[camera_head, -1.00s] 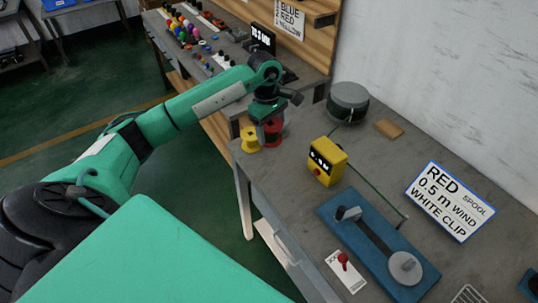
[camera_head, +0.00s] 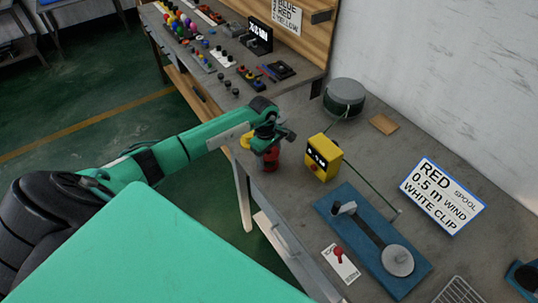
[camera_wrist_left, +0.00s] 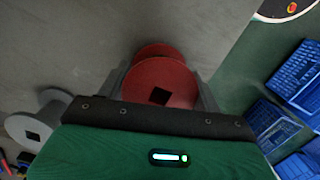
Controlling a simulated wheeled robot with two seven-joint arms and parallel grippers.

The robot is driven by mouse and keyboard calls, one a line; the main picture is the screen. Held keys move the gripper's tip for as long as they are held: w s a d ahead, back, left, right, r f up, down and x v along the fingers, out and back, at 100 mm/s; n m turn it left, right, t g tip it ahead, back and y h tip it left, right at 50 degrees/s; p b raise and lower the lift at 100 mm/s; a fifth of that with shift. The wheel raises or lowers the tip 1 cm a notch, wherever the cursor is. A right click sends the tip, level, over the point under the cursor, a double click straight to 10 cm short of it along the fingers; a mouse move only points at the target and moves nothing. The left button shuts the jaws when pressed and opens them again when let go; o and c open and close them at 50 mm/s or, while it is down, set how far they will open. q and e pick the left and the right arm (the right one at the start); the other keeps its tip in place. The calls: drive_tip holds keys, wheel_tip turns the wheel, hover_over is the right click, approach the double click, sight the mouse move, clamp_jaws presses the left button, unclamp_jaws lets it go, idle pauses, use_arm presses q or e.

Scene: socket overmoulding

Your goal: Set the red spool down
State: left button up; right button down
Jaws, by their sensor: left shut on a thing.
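The red spool (camera_head: 271,161) is between the fingers of my left gripper (camera_head: 268,150), near the bench's front edge. In the left wrist view the red spool (camera_wrist_left: 162,78) shows its flange and square hole, with the left gripper's fingers (camera_wrist_left: 160,88) shut on its two sides. Grey bench top lies behind it there. I cannot tell whether its underside touches the bench. My right gripper is not in view.
A yellow box with a display (camera_head: 323,158) stands close to the right of the gripper. A blue winding fixture (camera_head: 373,243), a grey drum (camera_head: 344,97) and a sign (camera_head: 443,195) stand farther off. A pale grey spool (camera_wrist_left: 38,122) shows in the left wrist view.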

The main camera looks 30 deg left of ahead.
use_arm(q)
drive_tip(key=shift+f, duration=0.1)
drive_tip(key=o, duration=0.6)
drive_tip(key=shift+c, duration=0.2)
drive_tip(key=o, duration=0.4)
drive_tip(key=shift+o, duration=0.2)
drive_tip(key=shift+r, duration=0.25)
drive_tip(key=r+b, duration=0.1)
drive_tip(key=r, duration=0.2)
drive_tip(key=a+r+b, duration=0.1)
drive_tip(key=r, duration=0.3)
drive_tip(key=r+b, duration=0.1)
drive_tip(key=r, duration=0.2)
drive_tip(key=shift+w+a+r+b, duration=0.1)
drive_tip(key=shift+a+r+b, duration=0.05)
drive_tip(key=shift+r+b, duration=0.15)
drive_tip(key=shift+a+r, duration=0.1)
drive_tip(key=shift+r, duration=0.45)
